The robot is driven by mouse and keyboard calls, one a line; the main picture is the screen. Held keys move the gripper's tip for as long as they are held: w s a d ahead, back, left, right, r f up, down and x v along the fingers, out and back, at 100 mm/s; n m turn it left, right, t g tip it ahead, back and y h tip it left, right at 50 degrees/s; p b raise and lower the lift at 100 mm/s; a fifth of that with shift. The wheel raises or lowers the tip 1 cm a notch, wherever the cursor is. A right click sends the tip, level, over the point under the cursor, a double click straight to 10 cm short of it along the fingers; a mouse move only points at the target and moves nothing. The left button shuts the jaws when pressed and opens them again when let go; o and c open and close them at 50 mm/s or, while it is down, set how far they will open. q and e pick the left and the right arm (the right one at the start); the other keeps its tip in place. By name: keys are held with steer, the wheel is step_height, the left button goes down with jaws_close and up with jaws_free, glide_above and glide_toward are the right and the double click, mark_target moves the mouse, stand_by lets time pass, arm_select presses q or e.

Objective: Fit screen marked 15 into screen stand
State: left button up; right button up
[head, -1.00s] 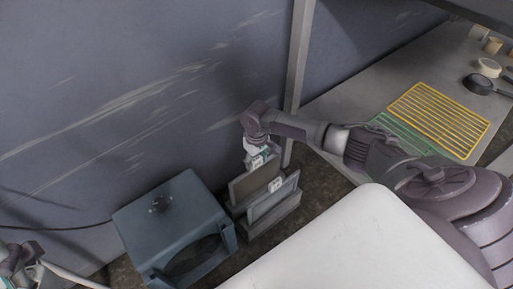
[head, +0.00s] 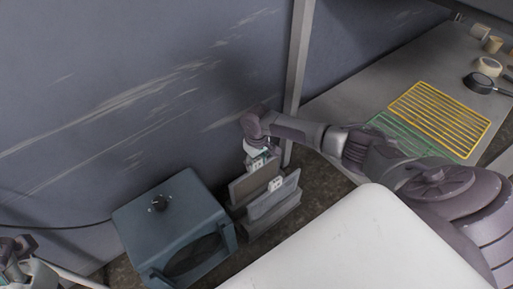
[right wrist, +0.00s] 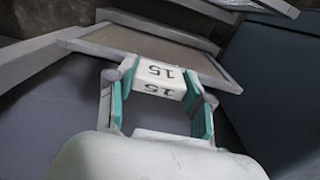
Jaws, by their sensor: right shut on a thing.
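The screen marked 15 (right wrist: 165,42) is a flat framed panel with a white tag. My right gripper (right wrist: 160,80) is shut on that tag, its teal pads on either side. In the head view the right gripper (head: 259,160) hangs above the panel (head: 253,185), which is roughly upright at the screen stand (head: 272,223). Another tagged screen (head: 276,201) stands in front of it in the stand. The held panel's lower edge is hidden, so I cannot tell how deep it sits. My left gripper (head: 15,252) is partly in view at the lower left; its jaws are unclear.
A blue-grey box (head: 170,215) with a dark knob and front opening stands just left of the stand. A wall is behind, with a grey post (head: 298,70) close to the right gripper. A shelf on the right holds yellow (head: 440,115) and green racks.

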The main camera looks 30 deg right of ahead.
steer(key=shift+f, duration=0.1)
steer(key=o, duration=1.3)
step_height(320, 180, up, 12)
steer(key=shift+r, duration=0.1)
